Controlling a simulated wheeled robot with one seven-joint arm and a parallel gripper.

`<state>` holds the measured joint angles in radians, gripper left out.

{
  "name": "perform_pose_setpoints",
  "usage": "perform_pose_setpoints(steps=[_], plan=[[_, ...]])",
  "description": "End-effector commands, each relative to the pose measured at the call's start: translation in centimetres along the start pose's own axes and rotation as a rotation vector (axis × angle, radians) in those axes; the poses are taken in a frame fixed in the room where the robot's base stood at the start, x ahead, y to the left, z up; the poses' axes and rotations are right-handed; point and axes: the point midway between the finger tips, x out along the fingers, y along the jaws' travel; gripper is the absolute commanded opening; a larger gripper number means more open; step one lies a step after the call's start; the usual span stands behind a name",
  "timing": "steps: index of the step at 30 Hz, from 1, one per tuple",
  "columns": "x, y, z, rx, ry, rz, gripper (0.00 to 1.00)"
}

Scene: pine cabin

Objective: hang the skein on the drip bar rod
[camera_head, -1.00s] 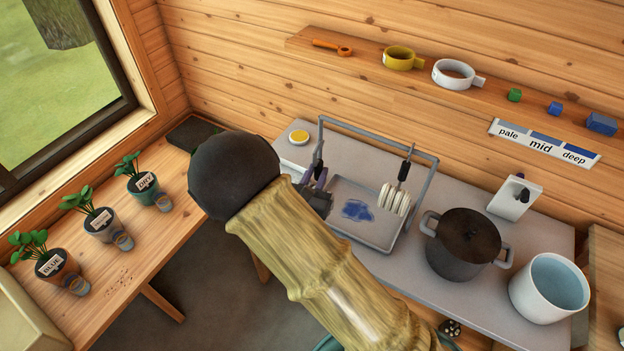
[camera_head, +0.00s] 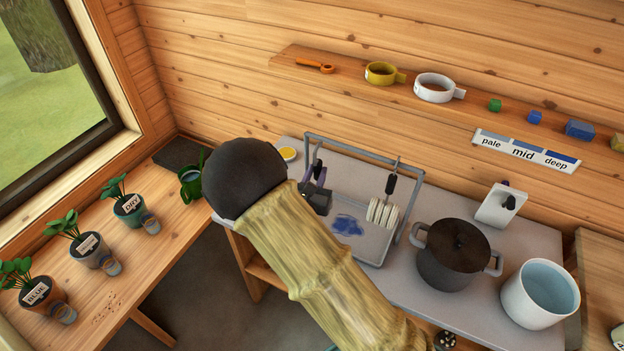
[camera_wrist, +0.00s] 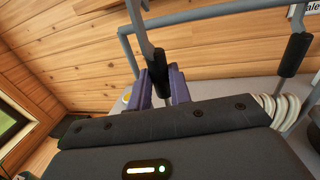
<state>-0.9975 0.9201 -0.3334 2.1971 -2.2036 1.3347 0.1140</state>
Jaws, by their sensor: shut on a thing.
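The drip bar rod (camera_head: 365,152) is the grey top bar of a frame over a shallow tray. My gripper (camera_head: 318,186) is at the frame's left end, partly hidden by my arm. In the wrist view its purple fingers (camera_wrist: 161,88) are shut on the black grip (camera_wrist: 160,70) of a grey hanger, whose stem rises to the rod's left end. I cannot tell whether the stem touches the rod. Anything hanging below this grip is hidden by my gripper. A white skein (camera_head: 383,213) hangs on another black-gripped hanger (camera_head: 391,183) toward the rod's right end.
The tray (camera_head: 375,255) holds a blue puddle. A dark lidded pot (camera_head: 455,262) and a white tub of bluish liquid (camera_head: 540,290) stand to the right. A shelf (camera_head: 400,88) with cups runs along the wall. Potted plants (camera_head: 90,250) stand on the left bench.

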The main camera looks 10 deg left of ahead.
Motion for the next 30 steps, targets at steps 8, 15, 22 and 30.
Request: perform_pose_setpoints(steps=[8,15,22,30], plan=[[1.8,-0.4,0.0,0.001,0.000,-0.001,0.00],[3.3,-0.7,0.0,0.000,-0.001,-0.001,0.00],[4.7,-0.9,0.0,0.000,-0.001,-0.001,0.00],[6.4,-1.2,-0.1,0.000,0.000,0.000,0.00]])
